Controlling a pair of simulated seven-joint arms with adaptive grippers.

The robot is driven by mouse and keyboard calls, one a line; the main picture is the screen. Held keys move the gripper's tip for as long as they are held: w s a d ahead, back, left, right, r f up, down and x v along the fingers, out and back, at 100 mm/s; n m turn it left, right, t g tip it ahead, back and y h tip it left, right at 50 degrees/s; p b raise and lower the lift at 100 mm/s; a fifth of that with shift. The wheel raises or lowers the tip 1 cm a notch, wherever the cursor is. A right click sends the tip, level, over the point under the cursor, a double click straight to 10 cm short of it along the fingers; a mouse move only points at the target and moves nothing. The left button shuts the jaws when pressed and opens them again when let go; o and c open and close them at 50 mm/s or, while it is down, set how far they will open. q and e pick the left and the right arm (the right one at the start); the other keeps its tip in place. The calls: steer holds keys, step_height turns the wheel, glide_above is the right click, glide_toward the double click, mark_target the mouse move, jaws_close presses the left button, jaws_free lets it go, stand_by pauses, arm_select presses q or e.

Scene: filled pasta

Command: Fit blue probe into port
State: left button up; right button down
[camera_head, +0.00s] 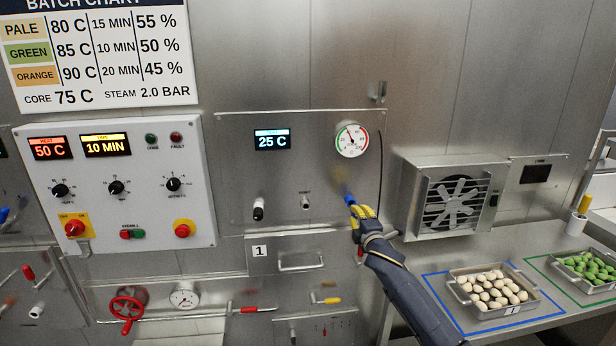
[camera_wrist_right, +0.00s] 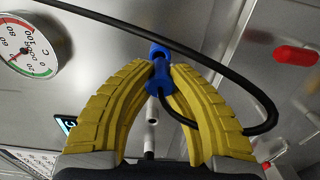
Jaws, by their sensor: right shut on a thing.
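The blue probe (camera_head: 348,198) is held between the yellow fingertips of my right gripper (camera_head: 355,209), in front of the steel panel. The right wrist view shows the blue probe body (camera_wrist_right: 157,80) pinched in my right gripper (camera_wrist_right: 160,70), with a black cable (camera_wrist_right: 215,66) looping from it. A small round metal fitting (camera_head: 305,203) under a small label, apparently the port, is on the panel to the left of the probe; the two are apart. A pale metal cylinder (camera_wrist_right: 152,112) shows between the fingers; I cannot tell if it is the port. My left gripper is not visible.
A round gauge (camera_head: 351,140) and a 25 C display (camera_head: 272,139) are above the fitting. A black-tipped knob (camera_head: 258,210) is to its left. A fan unit (camera_head: 452,202) stands to the right, above a tray of pale pasta (camera_head: 480,312).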

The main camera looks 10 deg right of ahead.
steer(key=shift+s, duration=1.7)
steer(key=shift+s, duration=0.1)
